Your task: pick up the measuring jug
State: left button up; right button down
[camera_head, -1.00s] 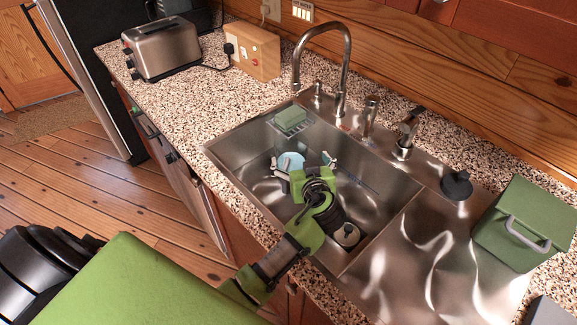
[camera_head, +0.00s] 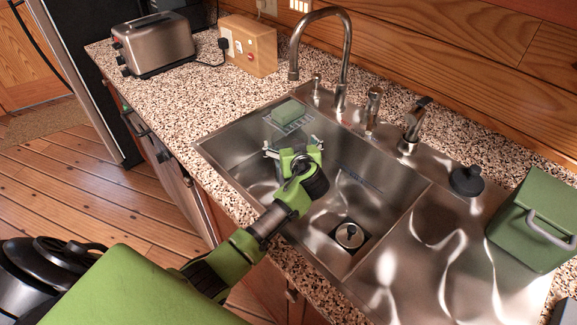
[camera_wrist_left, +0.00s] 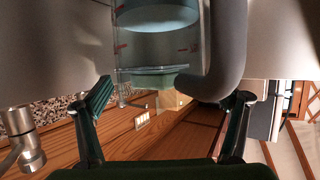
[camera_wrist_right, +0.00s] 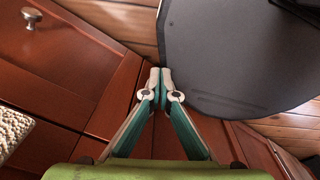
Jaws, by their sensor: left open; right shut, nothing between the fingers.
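The measuring jug (camera_wrist_left: 160,45) fills the upper middle of the left wrist view, clear with red marks and a grey curved handle (camera_wrist_left: 228,55). It is very close to my left gripper (camera_wrist_left: 172,92), whose open fingers lie left and right of the jug's lower part; I cannot tell whether they touch it. My right gripper (camera_wrist_right: 154,78) is shut and empty in the right wrist view, in front of red-brown cabinet fronts.
The steel sink (camera_head: 226,166) has a drain (camera_head: 350,235) and a green sponge (camera_head: 288,111) at its back. A tall faucet (camera_head: 347,60) arches behind. A green box (camera_head: 535,220) stands right. A dark rounded surface (camera_wrist_right: 240,60) is near my right gripper.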

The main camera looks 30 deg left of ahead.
aim_at(287, 135)
pick_arm(q)
jog(key=b+x, duration=0.1)
jog(key=x, duration=0.3)
jog(key=shift+a+r, duration=0.15)
jog(key=shift+r, duration=0.1)
jog(key=c, duration=1.8)
jog(key=shift+o, duration=0.2)
jog(key=shift+r, duration=0.15)
